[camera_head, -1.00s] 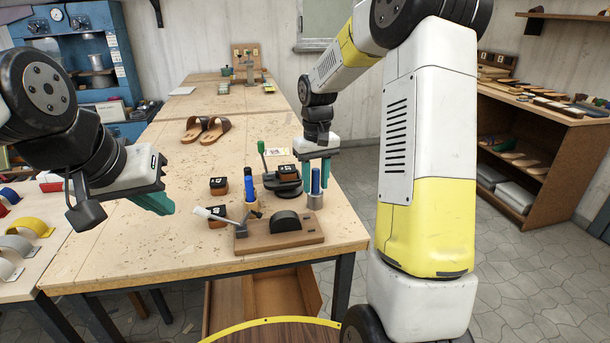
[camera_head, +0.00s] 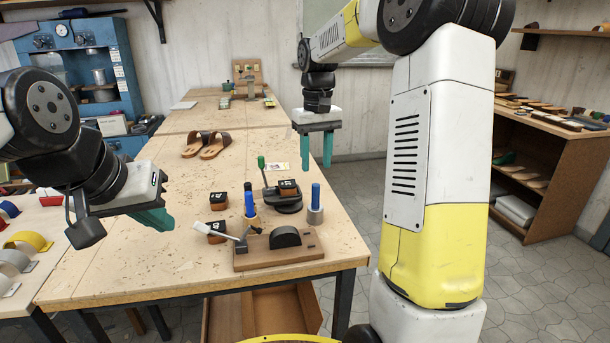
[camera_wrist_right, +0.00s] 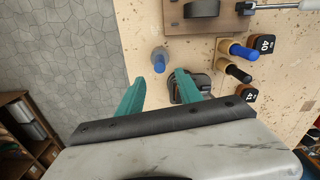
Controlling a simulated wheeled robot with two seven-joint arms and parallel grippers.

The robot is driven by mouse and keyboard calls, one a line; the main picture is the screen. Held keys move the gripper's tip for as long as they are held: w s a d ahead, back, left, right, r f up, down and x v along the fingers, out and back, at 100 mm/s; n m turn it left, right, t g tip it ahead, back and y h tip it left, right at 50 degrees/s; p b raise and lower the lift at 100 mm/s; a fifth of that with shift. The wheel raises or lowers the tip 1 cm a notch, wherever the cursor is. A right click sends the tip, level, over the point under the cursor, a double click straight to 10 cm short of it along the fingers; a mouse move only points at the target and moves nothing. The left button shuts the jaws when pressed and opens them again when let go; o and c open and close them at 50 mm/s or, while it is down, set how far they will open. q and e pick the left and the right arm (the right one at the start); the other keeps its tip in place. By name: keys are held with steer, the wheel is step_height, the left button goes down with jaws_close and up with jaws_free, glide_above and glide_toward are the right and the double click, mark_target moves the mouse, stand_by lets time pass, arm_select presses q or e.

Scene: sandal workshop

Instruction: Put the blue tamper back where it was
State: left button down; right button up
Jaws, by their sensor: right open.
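One blue-handled tool with a grey metal base, which looks like the blue tamper (camera_head: 315,197), stands upright on the bench near its right edge. It also shows in the right wrist view (camera_wrist_right: 159,57). My right gripper (camera_head: 316,167) is open and empty above it, fingers pointing down and apart from the handle; in the wrist view its fingertips (camera_wrist_right: 160,77) lie on either side of the handle's near end. Another blue handle (camera_head: 249,202) stands in a wood-coloured holder to the left. My left gripper (camera_head: 162,221) hangs over the bench's left side; its finger gap is unclear.
A wooden board with a dark curved block (camera_head: 285,238) lies at the front edge. Sandals (camera_head: 206,145) lie farther back. The bench's left middle is clear.

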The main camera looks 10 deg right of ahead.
steer(key=shift+s+r, duration=0.15)
steer(key=shift+r, duration=0.6)
steer(key=s+a+r+m+t+y, duration=0.1)
steer(key=s+t, duration=0.5)
steer(key=s, duration=1.8)
steer(key=shift+a+r+m+y, duration=0.2)
steer(key=shift+a+m+y, duration=0.1)
steer(key=shift+a+y, duration=0.3)
